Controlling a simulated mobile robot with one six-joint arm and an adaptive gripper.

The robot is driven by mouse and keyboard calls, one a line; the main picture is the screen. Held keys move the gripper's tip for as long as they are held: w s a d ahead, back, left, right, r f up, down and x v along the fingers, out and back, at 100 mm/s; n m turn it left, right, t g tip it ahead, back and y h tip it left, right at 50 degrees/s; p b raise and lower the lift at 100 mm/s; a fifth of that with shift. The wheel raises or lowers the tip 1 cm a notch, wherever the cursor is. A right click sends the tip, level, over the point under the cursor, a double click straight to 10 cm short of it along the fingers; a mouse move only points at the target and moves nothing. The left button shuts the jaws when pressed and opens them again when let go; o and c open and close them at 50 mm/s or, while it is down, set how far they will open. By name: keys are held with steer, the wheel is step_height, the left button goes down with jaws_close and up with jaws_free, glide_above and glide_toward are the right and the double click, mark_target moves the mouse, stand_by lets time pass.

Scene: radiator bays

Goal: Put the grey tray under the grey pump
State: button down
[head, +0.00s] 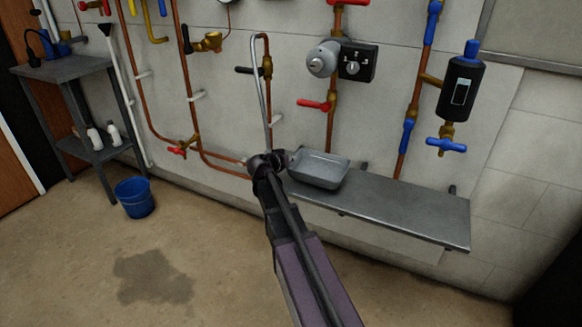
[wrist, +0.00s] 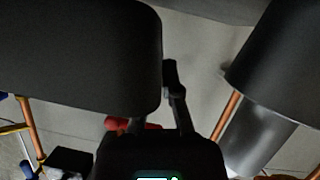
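The grey tray (head: 318,183) is a shallow open pan at the left end of the wall shelf, level as far as I can see. The grey pump (head: 322,58) is a round grey body on a copper pipe on the wall. In the picture the tray lies below it, with the red valve handle between. My gripper (head: 272,160) is at the tray's left side, close to its rim; I cannot tell if they touch. In the wrist view large dark shapes fill much of the frame, and I cannot make out the tray. Whether the fingers are open or shut is unclear.
The metal shelf (head: 410,207) is bare right of the tray. A black unit with a blue cap (head: 461,88) hangs above its right end. A bent metal pipe (head: 264,90) stands by my gripper. A blue bucket (head: 135,197) and a side table (head: 65,69) are at left.

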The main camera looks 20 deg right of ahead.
steer(key=shift+f+b, duration=0.4)
steer(key=shift+f, duration=0.3)
steer(key=shift+f, duration=0.1)
steer(key=c, duration=0.8)
jaws_free()
steer(key=shift+r, duration=0.2)
steer(key=p+v, duration=0.4)
steer(key=v, duration=0.8)
